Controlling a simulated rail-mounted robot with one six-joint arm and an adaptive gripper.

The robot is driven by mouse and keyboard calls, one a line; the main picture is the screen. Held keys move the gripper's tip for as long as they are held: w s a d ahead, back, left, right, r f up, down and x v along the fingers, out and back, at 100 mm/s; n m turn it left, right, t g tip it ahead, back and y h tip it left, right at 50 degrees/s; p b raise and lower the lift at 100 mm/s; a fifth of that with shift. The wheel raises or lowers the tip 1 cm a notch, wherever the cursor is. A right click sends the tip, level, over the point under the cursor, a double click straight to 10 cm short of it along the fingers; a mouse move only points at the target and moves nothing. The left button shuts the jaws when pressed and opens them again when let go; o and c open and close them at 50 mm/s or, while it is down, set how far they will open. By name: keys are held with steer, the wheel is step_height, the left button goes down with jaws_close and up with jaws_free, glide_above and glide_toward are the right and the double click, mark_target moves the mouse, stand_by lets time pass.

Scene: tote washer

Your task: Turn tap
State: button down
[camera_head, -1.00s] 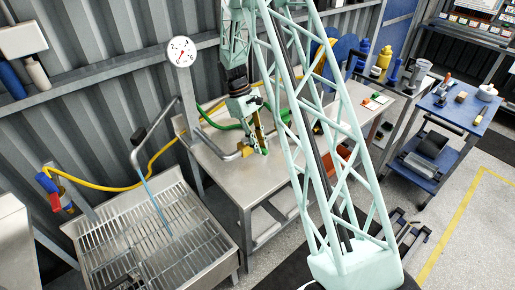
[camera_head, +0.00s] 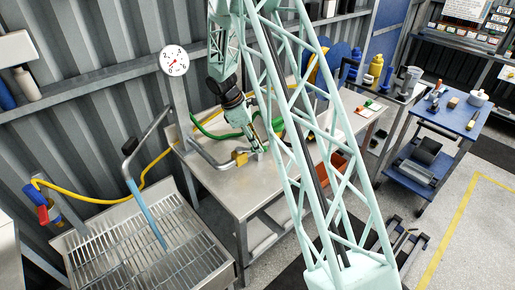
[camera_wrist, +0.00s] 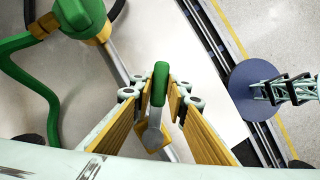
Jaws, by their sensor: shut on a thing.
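The tap has a metal pipe (camera_head: 206,160) with a brass valve body (camera_head: 239,157) above the steel table. Its lever (camera_wrist: 154,135) has a green grip and stands between my gripper's fingers in the wrist view. My gripper (camera_wrist: 160,100) is shut on this lever near its green end, with a yellow-padded finger on each side. In the head view my gripper (camera_head: 259,147) is tilted, just right of the brass valve. The contact is small and partly hidden there. A blue water stream (camera_head: 147,213) runs from the spout (camera_head: 130,146) into the grated sink (camera_head: 190,262).
A round dial gauge (camera_head: 174,60) stands on a post behind the table (camera_head: 228,184). A green hose (camera_wrist: 40,95) lies left in the wrist view. A yellow hose (camera_head: 100,202) runs above the sink. A blue cart (camera_head: 452,112) stands at right.

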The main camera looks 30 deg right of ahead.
mark_target(247, 149)
steer(key=shift+w, duration=0.1)
stand_by(0.3)
steer(key=c, duration=2.5)
jaws_free()
steer(key=shift+c, duration=0.2)
steer(key=v, duration=1.2)
